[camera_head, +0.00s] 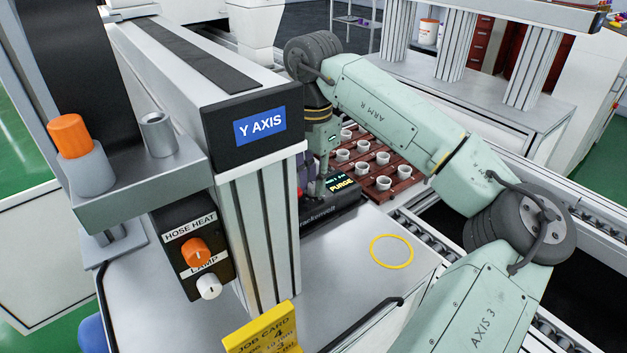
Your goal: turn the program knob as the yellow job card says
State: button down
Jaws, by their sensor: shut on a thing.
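The yellow job card (262,335) stands at the bottom edge of the head view. It reads "JOB CARD" with a large 4; its lower lines are small and cut off. A dark controller box (330,209) sits on the bench behind the pillar, with a lit display (341,184) reading "PURGE" and a smaller line above that I cannot read. My gripper (316,189) points down at the box, just left of the display. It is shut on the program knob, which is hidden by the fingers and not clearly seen.
The "Y AXIS" beam (225,130) and its pillar stand close left of my gripper. An orange knob (195,252) under "HOSE HEAT" and a white lamp knob (208,286) are on a panel. A yellow ring (391,251) lies on clear bench. White pots (363,172) fill a red-brown tray behind.

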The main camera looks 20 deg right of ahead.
jog(key=m+b, duration=0.1)
jog(key=m, duration=0.2)
jog(key=shift+f+b, duration=0.1)
jog(key=shift+b, duration=0.25)
jog(key=m+b, duration=0.1)
jog(key=m, duration=0.3)
jog(key=m+b, duration=0.2)
jog(key=m, duration=0.4)
jog(key=shift+m, duration=0.7)
jog(key=c, duration=1.4)
grip_release()
jog(key=shift+c, duration=0.2)
